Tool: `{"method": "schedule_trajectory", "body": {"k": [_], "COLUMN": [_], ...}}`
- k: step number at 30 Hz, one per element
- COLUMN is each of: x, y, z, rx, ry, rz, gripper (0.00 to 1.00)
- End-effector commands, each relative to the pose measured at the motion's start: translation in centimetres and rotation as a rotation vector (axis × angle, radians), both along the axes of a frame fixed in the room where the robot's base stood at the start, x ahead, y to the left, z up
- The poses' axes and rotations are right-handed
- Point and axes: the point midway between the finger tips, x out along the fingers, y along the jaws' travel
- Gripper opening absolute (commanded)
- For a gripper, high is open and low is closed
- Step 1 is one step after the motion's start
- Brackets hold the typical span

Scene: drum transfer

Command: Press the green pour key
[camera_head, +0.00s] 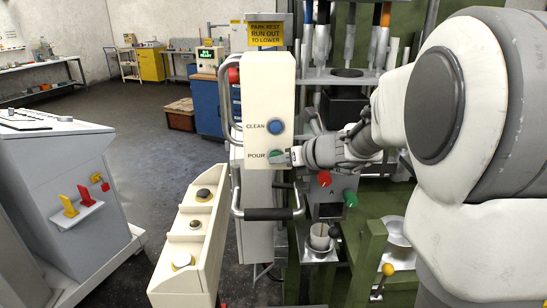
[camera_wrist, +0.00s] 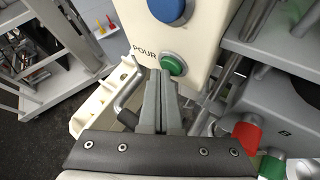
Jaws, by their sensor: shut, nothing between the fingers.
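The green pour key (camera_head: 276,156) is a round button low on a cream control box (camera_head: 268,100), beside the label POUR. In the wrist view the green key (camera_wrist: 173,65) sits in a metal ring just beyond my fingertips. My gripper (camera_head: 292,156) is shut and empty, reaching in from the right at the key's height. In the wrist view my gripper's fingertips (camera_wrist: 160,74) lie at the lower left edge of the key and overlap it slightly. I cannot tell whether they touch it.
A blue CLEAN button (camera_head: 275,127) sits above on the same box, and a red button (camera_head: 234,75) at its upper left. A black-gripped bar (camera_head: 268,214) crosses below. A red knob (camera_head: 324,178) and another green knob (camera_head: 350,199) are on the machine to the right.

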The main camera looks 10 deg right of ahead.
Motion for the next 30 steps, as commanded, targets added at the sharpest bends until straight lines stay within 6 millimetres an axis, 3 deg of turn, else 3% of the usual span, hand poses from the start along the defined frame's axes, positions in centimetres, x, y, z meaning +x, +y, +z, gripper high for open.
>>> {"method": "schedule_trajectory", "body": {"k": [15,30], "x": [0.2,-1.4], "y": [0.0,0.3], "z": [0.1,0.1], "rx": [0.0,0.0], "ry": [-0.002,-0.001], "rz": [0.0,0.0], "gripper": [0.0,0.0]}}
